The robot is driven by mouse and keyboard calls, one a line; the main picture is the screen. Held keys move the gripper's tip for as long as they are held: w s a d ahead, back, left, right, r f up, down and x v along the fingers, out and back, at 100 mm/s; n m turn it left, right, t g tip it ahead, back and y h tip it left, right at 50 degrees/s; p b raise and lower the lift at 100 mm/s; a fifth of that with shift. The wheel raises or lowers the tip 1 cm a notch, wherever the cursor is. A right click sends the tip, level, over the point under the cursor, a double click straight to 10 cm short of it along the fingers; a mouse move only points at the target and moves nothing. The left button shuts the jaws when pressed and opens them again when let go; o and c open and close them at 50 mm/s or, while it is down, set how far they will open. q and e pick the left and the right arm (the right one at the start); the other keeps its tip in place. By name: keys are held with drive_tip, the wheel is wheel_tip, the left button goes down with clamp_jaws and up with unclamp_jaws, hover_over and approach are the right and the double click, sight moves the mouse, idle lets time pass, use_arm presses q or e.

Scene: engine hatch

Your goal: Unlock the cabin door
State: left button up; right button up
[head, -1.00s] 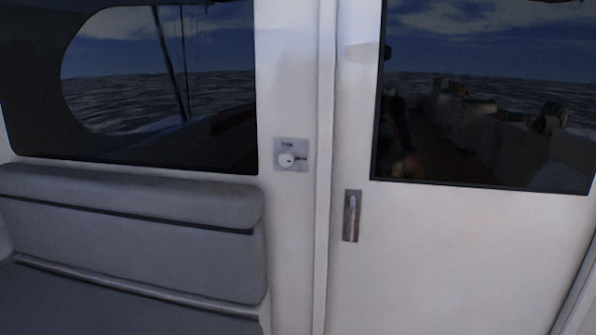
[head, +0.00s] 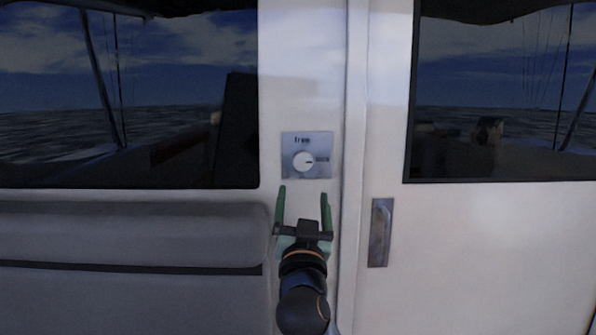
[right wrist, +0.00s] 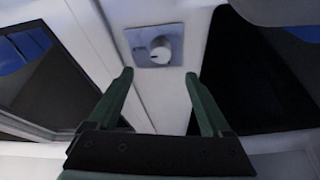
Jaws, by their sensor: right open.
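The door lock is a square metal plate (head: 320,144) with a round white knob (head: 303,162), on the white post left of the cabin door (head: 480,250). The plate has small lettering above and to the right of the knob; a dark mark on the knob points right. In the right wrist view the knob (right wrist: 161,50) shows beyond and between the fingertips. My right gripper (head: 304,192) is open and empty, its green fingers pointing up just below the plate, apart from the knob. It also shows in the right wrist view (right wrist: 157,76). My left gripper is not in view.
A recessed metal handle (head: 380,232) is on the door, right of my right gripper. A grey padded seat back (head: 130,240) stands at the left. Dark windows (head: 120,100) are on both sides of the post.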

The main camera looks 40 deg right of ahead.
sight(303, 166)
drive_tip(key=p+x, duration=0.1)
drive_tip(key=x, duration=0.8)
drive_tip(key=shift+w+d+r, duration=0.1)
drive_tip(key=shift+d, duration=0.05)
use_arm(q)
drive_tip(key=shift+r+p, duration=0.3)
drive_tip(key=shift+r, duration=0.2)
use_arm(e)
drive_tip(key=shift+w+d+r, duration=0.15)
drive_tip(key=shift+w+d, duration=0.2)
drive_tip(key=shift+w, duration=0.1)
drive_tip(key=shift+c, duration=0.2)
drive_tip(key=c, duration=0.9)
clamp_jaws()
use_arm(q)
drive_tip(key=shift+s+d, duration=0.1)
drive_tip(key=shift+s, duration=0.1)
